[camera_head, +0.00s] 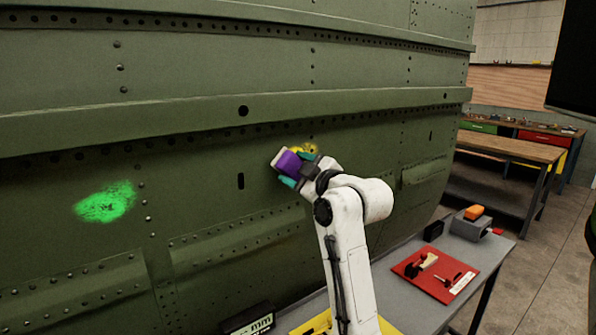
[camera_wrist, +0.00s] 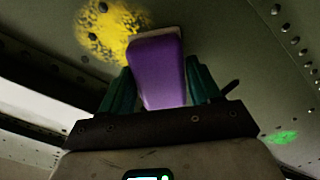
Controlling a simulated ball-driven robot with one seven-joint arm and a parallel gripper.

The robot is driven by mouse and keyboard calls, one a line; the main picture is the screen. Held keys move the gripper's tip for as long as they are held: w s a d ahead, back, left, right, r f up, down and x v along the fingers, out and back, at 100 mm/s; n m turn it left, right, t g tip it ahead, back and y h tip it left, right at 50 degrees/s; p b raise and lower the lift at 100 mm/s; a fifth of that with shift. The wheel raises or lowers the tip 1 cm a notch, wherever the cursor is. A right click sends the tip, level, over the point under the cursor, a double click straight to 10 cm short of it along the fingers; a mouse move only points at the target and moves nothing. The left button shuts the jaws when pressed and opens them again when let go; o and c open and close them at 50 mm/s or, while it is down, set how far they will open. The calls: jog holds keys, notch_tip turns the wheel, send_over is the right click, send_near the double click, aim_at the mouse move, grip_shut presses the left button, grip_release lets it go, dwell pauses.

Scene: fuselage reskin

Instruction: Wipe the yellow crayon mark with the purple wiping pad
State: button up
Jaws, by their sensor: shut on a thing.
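The yellow crayon mark (camera_head: 304,148) is on the green fuselage skin, just behind and right of the pad in the head view. It also shows in the wrist view (camera_wrist: 107,28) as a speckled patch at upper left. My gripper (camera_wrist: 158,85) is shut on the purple wiping pad (camera_wrist: 160,68), with a teal finger on each side. In the head view the pad (camera_head: 288,162) has its pale face toward the skin, left of the mark. I cannot tell whether the pad touches the skin. My gripper partly hides the mark's lower edge in the head view.
A green mark (camera_head: 106,202) is on the skin at left. Raised ribs and rivets (camera_head: 243,111) cross the fuselage skin. A workbench (camera_head: 512,147) stands behind.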

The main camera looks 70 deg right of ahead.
jog(key=shift+w+d, duration=0.35)
jog(key=shift+w, duration=0.15)
jog(key=shift+d, duration=0.1)
jog(key=shift+s+d, duration=0.5)
jog(key=shift+d, duration=0.2)
jog(key=shift+s+d, duration=0.5)
jog(key=shift+d, duration=0.2)
jog(key=s+d+b, duration=0.1)
jog(key=s+d, duration=0.2)
jog(key=d, duration=0.3)
jog(key=shift+s+b, duration=0.2)
jog(key=shift+b, duration=0.1)
